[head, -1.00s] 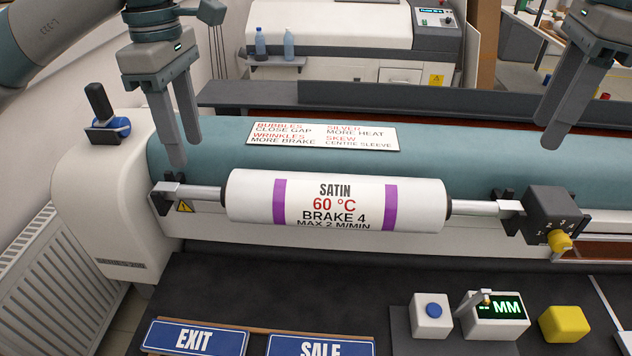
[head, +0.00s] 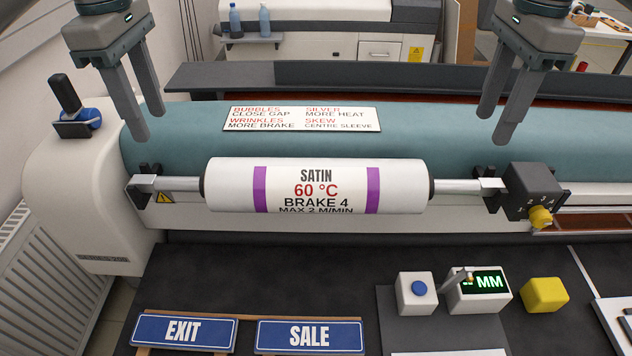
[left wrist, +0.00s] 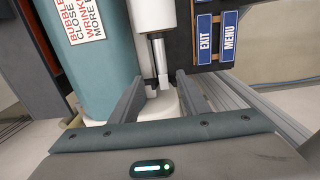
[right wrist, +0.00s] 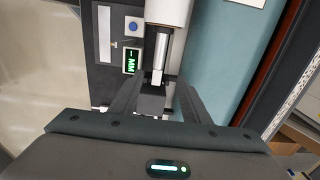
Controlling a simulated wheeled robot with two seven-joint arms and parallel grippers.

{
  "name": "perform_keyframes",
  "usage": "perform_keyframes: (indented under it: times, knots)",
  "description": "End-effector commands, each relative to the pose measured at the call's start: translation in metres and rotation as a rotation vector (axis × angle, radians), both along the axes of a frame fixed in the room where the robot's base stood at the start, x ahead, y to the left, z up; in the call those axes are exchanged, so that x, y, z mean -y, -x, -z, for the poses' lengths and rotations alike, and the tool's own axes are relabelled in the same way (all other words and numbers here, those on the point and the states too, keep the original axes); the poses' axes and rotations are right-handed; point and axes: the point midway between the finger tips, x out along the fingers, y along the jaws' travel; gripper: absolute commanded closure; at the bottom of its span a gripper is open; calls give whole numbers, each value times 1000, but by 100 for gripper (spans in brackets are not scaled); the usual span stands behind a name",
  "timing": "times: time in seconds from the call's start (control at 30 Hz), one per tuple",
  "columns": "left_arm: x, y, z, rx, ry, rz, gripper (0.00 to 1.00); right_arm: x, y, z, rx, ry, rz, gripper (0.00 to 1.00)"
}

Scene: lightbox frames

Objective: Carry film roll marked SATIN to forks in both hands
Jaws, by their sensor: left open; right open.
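The film roll marked SATIN (head: 316,187) is white with two purple bands. It lies level on a metal shaft across the front of the laminator, its shaft ends resting in the left bracket (head: 142,188) and the right bracket (head: 492,190). My left gripper (head: 145,138) is open and empty above the left shaft end; the left wrist view shows that shaft (left wrist: 158,60) between the fingers. My right gripper (head: 497,140) is open and empty above the right shaft end; the right wrist view shows that shaft (right wrist: 161,52) between the fingers.
A dark brake box with a yellow knob (head: 540,217) sits beside the right bracket. Blue EXIT (head: 184,331) and SALE (head: 309,335) signs, a button box (head: 417,293) and an MM display (head: 480,290) lie on the front bench.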

Motion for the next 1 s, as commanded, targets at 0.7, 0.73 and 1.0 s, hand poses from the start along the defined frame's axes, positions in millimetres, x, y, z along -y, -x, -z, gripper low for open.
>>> perform_keyframes:
  times: [0.7, 0.73, 1.0]
  knots:
    - [-1, 2, 105, -3, 0, 0, 58, 1, 2, 105, -4, 0, 0, 57]
    - [-1, 1, 110, -3, 0, -1, 58, 1, 1, 110, -4, 1, 1, 57]
    - [0, 1, 146, -1, 1, 0, 58, 0, 1, 146, -3, 0, 0, 57]
